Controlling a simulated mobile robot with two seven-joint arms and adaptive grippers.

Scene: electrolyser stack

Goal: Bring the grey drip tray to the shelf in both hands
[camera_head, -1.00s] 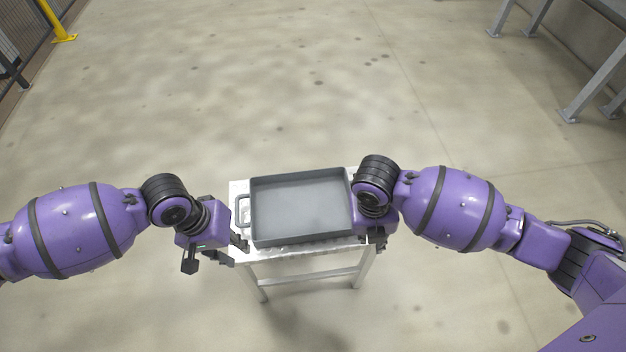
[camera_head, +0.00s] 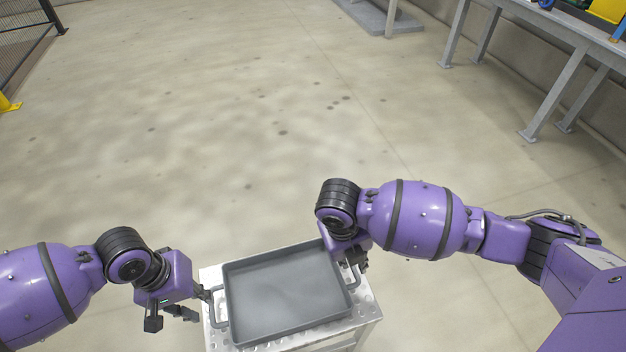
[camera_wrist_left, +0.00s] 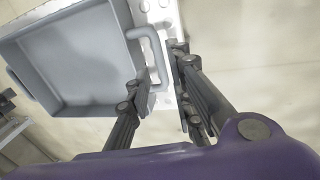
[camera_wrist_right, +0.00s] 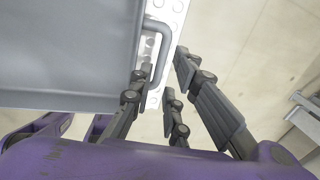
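The grey drip tray (camera_head: 285,295) is a shallow rectangular pan with a loop handle on each side. It rests on a small metal stand with a perforated top (camera_head: 366,308). My left gripper (camera_head: 204,299) is at the tray's left handle. In the left wrist view its fingers are apart, with the handle (camera_wrist_left: 156,52) between them. My right gripper (camera_head: 359,262) is at the right handle, partly hidden by its wrist. In the right wrist view its fingers are apart on either side of that handle (camera_wrist_right: 163,52). The tray looks empty.
A grey bench (camera_head: 560,32) with colourful items on it stands at the upper right. A grey base with a post (camera_head: 388,18) is at the top. A mesh fence (camera_head: 30,35) and a yellow foot (camera_head: 8,104) are at the left. The concrete floor between is clear.

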